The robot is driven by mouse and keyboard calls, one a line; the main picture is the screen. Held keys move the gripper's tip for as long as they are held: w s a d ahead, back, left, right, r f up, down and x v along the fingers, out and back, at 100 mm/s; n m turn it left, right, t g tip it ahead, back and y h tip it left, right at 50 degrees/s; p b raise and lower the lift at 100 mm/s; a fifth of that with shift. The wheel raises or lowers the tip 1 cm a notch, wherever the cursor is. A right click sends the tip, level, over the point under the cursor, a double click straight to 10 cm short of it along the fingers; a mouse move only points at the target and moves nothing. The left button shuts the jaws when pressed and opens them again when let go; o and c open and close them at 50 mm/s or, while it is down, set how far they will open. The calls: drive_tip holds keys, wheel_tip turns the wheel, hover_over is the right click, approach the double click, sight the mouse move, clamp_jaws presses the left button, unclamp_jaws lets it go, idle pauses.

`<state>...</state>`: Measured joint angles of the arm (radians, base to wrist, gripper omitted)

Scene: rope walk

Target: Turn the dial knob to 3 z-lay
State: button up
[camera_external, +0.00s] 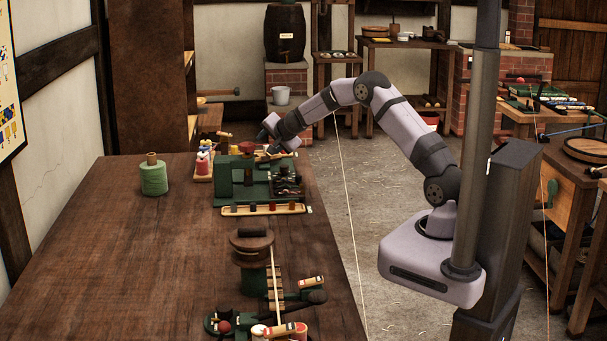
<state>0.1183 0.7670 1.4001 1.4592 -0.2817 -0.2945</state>
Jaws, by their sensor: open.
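A green machine (228,180) stands on the far right part of the wooden table. A round red knob-like piece (248,147) sits on its top; whether this is the dial knob, I cannot tell. No dial marks or "3 z-lay" label can be read at this size. My gripper (263,153) is low over the machine's back, just right of the red piece, and open. The fingertips are small and partly lost against the machine, so I cannot tell whether they touch anything.
A green twine spool (154,178) stands left of the machine, and a tray with small colored spools (203,168) is between them. A row of small pieces on a light strip (262,210) lies in front. A round wooden-topped device (252,246) stands nearer. The table's left is clear.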

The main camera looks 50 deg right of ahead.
drive_tip(key=w+d+m+t+y+b, duration=0.2)
drive_tip(key=w+d+m+y+b, duration=0.2)
drive_tip(key=w+m, duration=0.1)
wheel_tip(320, 180, up, 5)
drive_tip(key=m+t+y+b, duration=0.3)
drive_tip(key=m+y+b, duration=0.3)
drive_tip(key=y+b, duration=0.25)
hover_over(293, 175)
drive_tip(key=w+d, duration=0.3)
drive_tip(key=s+d+g+y+b, duration=0.2)
drive_tip(key=s+y, duration=0.3)
drive_tip(key=s, duration=0.4)
drive_tip(key=f, duration=1.3)
drive_tip(key=shift+w+a, duration=0.2)
drive_tip(key=shift+f, duration=0.6)
drive_tip(key=shift+p+x, duration=0.35)
drive_tip(key=shift+x, duration=3.35)
drive_tip(key=shift+c, duration=0.6)
drive_tip(key=c, duration=0.9)
